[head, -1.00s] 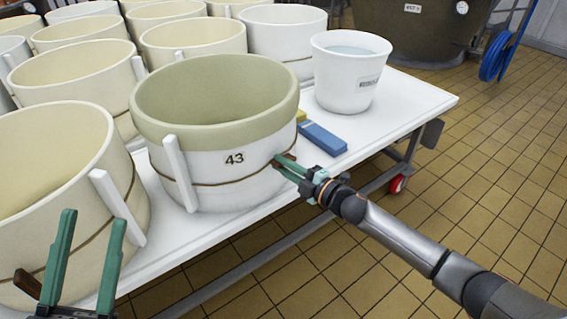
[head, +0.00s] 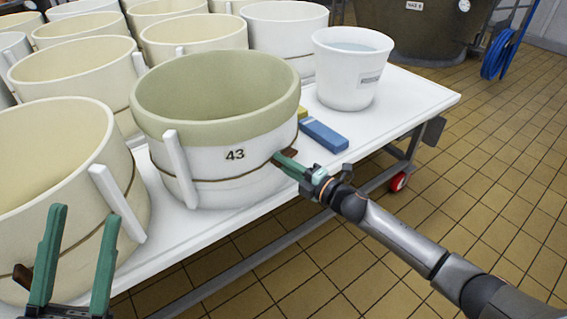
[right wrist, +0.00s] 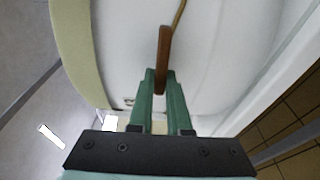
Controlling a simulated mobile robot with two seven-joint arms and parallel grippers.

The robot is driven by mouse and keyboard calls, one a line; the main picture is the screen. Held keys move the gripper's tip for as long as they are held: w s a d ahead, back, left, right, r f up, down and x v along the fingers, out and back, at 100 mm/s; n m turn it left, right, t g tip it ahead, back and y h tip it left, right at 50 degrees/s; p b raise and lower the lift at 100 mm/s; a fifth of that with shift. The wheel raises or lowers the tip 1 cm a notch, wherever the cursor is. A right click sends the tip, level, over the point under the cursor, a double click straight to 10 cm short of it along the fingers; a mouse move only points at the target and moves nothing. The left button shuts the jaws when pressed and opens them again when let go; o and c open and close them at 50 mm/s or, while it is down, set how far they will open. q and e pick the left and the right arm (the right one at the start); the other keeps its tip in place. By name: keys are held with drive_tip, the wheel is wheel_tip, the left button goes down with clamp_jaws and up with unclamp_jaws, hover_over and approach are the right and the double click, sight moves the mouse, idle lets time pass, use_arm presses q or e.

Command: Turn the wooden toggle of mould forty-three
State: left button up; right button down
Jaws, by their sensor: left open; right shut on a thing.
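Mould forty-three (head: 225,160) is a white tub with a pale green rim band and the number 43 on its front. A brown cord runs around it to a small wooden toggle (head: 286,154) at its right side. My right gripper (head: 284,162) is shut on this toggle. In the right wrist view the toggle (right wrist: 164,55) is a brown bar against the white wall, its near end between the green fingertips (right wrist: 160,82). My left gripper (head: 84,218) is open and empty in front of the cream mould at the left.
A cream mould (head: 60,170) with its own toggle stands at the left, and several more stand behind. A white bucket (head: 345,90) of liquid and a blue block (head: 324,136) are on the white table (head: 420,97) to the right. Open tiled floor lies beyond.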

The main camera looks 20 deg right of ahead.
drive_tip(key=c, duration=0.9)
unclamp_jaws()
drive_tip(key=shift+o, duration=0.2)
use_arm(q)
drive_tip(key=w+a+f+n+g+y+p, duration=0.1)
drive_tip(key=w+f+n+y+p, duration=0.1)
drive_tip(key=w+f+n+y, duration=0.3)
drive_tip(key=shift+w+f+y, duration=0.25)
drive_tip(key=shift+f+y, duration=0.65)
drive_tip(key=shift+f, duration=0.4)
use_arm(e)
drive_tip(key=v, duration=1.2)
drive_tip(key=shift+s, duration=0.3)
drive_tip(key=shift+d, duration=0.1)
